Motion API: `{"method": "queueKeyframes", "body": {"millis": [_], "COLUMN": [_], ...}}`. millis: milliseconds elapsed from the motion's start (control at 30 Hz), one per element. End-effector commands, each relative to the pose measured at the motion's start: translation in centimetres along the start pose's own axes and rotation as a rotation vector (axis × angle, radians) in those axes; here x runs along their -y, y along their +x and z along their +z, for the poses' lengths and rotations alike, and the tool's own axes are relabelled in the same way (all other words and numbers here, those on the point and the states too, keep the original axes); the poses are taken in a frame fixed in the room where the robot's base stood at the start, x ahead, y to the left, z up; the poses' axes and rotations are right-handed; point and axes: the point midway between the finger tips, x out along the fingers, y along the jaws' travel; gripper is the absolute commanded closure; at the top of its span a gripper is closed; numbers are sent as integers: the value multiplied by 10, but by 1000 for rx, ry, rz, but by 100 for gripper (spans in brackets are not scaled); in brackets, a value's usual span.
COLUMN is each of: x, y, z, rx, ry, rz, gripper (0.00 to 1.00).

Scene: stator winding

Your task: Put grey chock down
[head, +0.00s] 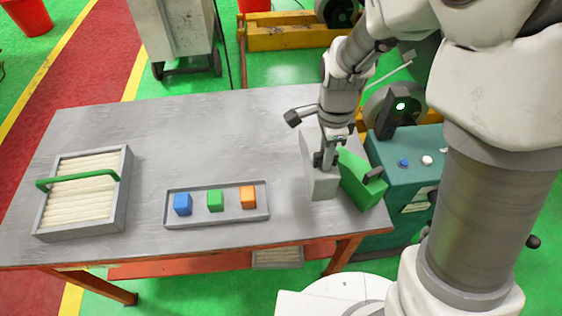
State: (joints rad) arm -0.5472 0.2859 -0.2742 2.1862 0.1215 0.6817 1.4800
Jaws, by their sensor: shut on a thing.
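The grey chock (323,186) is a light grey block at the right end of the grey table (230,130). My gripper (327,160) comes down from above and is shut on the grey chock at its upper part. The fingertips are small and partly hidden against the block. The chock is upright and on or just above the table; I cannot tell which. A green chock (358,186) with a dark knob stands close to its right, near the table's right edge. I cannot tell whether the two chocks touch.
A grey tray (216,219) with blue, green and orange cubes lies left of the chocks. A grey box (126,178) with a green handle and pale strips stands at far left. A teal machine (408,170) stands right of the table. The table's middle and back are clear.

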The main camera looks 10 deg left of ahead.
Motion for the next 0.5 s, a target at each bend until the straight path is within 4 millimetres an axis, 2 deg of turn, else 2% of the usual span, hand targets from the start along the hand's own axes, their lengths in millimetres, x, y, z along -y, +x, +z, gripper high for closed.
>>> {"method": "queueKeyframes", "body": {"millis": [67,300,500], "x": [0,0,0], "y": [6,48,64], "z": [0,0,0], "rx": [0,0,0], "ry": [0,1,1], "rz": [1,3,1], "gripper": [100,100,100]}}
